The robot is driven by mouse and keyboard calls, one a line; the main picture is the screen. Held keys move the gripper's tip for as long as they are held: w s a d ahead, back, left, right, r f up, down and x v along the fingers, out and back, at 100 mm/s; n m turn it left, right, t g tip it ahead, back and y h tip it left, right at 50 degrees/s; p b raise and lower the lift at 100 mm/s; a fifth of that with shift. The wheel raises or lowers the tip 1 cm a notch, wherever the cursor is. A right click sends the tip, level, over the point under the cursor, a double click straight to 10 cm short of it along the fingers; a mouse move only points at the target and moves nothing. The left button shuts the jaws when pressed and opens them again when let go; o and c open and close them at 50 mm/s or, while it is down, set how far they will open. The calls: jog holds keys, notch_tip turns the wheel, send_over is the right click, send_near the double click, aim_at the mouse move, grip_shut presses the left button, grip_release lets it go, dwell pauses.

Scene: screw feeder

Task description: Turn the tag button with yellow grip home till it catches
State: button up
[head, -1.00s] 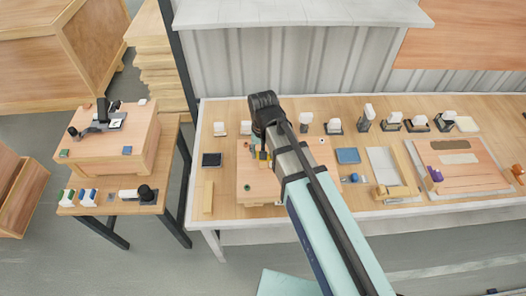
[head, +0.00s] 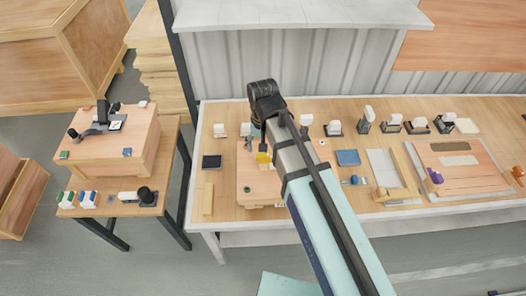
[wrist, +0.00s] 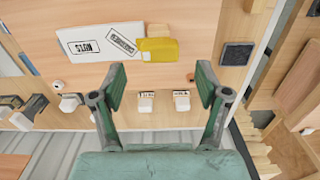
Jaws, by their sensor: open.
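The tag button with yellow grip shows in the wrist view as a yellow block (wrist: 158,50), with a pale wooden piece against it. It is beside a white plate with printed labels (wrist: 85,46). In the head view the yellow grip (head: 263,157) is just below my wrist, partly covered by the arm. My gripper (wrist: 161,80) is open and empty. Its two green fingers are spread wide, and the yellow grip appears beyond the gap between them, apart from both. Whether the button is seated or caught cannot be told.
A wooden board (head: 250,200) lies under my gripper. Two small white-topped stamps (wrist: 181,100) stand near the back wall, and a dark pad (wrist: 236,54) is at the side. Several stamps line the bench's back right. A blue pad (head: 348,157) lies right of the arm.

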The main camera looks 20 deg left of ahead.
aim_at(263, 155)
notch_tip(263, 155, up, 7)
jog(key=shift+r, duration=0.2)
dwell(0.5)
